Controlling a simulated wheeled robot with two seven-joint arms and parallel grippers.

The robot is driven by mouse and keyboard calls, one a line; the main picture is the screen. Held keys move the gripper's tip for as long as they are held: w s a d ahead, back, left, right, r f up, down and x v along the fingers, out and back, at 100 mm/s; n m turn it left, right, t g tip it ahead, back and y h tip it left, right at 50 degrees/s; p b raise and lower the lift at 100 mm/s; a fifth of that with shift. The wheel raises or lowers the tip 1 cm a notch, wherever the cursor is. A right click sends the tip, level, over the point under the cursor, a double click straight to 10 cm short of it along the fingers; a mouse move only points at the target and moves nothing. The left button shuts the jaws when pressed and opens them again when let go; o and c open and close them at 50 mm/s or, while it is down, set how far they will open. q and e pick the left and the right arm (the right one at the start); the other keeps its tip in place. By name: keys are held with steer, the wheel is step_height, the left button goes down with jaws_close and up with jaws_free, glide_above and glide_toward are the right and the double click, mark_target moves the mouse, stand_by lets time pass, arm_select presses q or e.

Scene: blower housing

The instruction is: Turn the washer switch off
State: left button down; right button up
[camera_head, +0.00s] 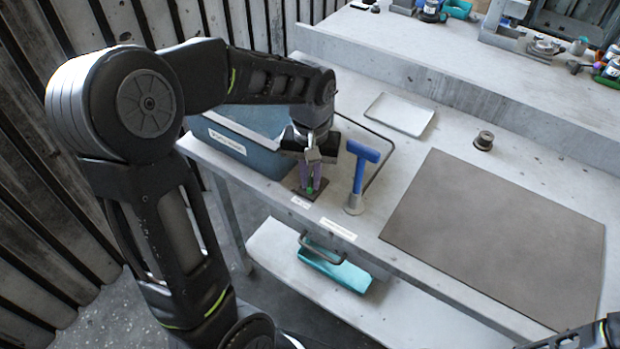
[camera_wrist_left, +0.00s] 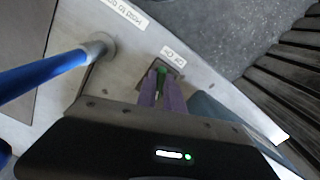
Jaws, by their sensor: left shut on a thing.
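The washer switch (camera_head: 312,188) shows as a small green piece on a dark square plate near the table's front edge. It is mostly hidden by the purple fingers. In the left wrist view, the green piece (camera_wrist_left: 160,70) shows at the fingertips, over the dark plate. A small white label lies beside the plate. My left gripper (camera_head: 312,183) points down at the switch and is shut on it. Its purple fingers are close together in the left wrist view (camera_wrist_left: 160,83). The switch's setting cannot be read. My right gripper is out of view; only part of that arm shows at bottom right.
A blue T-handled tool (camera_head: 360,172) stands upright in a round holder just right of the switch. A blue-grey bin (camera_head: 228,140) is on the left. A dark mat (camera_head: 500,235) covers the right side. A teal item (camera_head: 335,268) lies on the lower shelf.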

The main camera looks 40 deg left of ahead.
mark_target(311, 182)
arm_select(q)
steer(key=shift+n, duration=0.8)
steer(key=c, duration=1.5)
jaws_free()
steer(key=shift+o, duration=0.2)
steer(key=shift+r, duration=0.1)
step_height(311, 182, up, 8)
steer(key=shift+f+b, duration=0.15)
steer(key=shift+b, duration=0.25)
